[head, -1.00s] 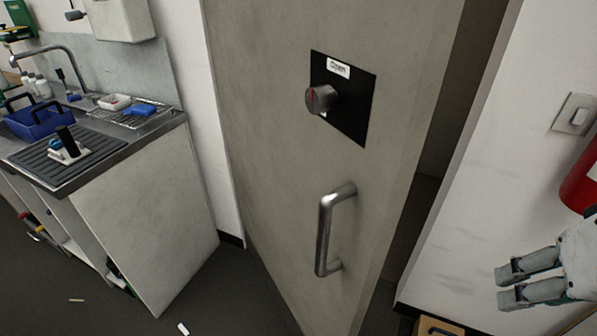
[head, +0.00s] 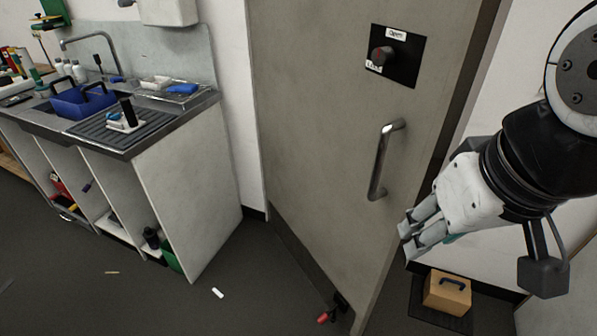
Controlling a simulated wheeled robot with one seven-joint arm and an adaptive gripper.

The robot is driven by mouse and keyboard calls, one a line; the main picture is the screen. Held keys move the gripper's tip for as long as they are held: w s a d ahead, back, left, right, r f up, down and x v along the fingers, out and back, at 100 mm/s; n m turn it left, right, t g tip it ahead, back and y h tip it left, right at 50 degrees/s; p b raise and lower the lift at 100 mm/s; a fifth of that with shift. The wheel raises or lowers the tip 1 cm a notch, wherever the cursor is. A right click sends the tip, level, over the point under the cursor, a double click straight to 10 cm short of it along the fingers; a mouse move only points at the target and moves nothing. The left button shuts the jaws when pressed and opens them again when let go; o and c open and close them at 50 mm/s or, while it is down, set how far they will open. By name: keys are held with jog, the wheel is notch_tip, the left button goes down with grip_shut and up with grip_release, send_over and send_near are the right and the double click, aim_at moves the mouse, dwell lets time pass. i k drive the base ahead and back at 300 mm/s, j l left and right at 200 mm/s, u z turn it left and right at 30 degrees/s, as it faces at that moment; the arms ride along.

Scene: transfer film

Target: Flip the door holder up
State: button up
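The door holder (head: 338,307) is at the bottom of the grey door, near its free edge. It is a dark piece with a red tip (head: 325,317) that sticks out to the left just above the floor. The door (head: 320,150) stands partly open. My gripper (head: 407,241) is in front of the door's free edge, below the metal handle and well above the door holder. Its two grey fingers point left and are close together. I see nothing held, but the gap between the fingertips is hard to judge.
The door has a metal handle (head: 386,160) and a black lock plate (head: 409,62). A cardboard box (head: 447,292) sits on a dark mat at right. A sink counter (head: 130,140) stands at left. A white scrap (head: 217,292) lies on otherwise mostly clear floor.

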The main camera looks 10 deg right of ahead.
aim_at(325, 316)
jog(key=j+z, duration=0.45)
jog(key=j, duration=0.5)
jog(key=j+z, duration=0.3)
jog(key=j, duration=0.25)
jog(key=j+z, duration=0.25)
jog(key=j, duration=0.3)
jog(key=k+l+u, duration=0.4)
jog(key=u, duration=0.15)
jog(key=k, duration=0.05)
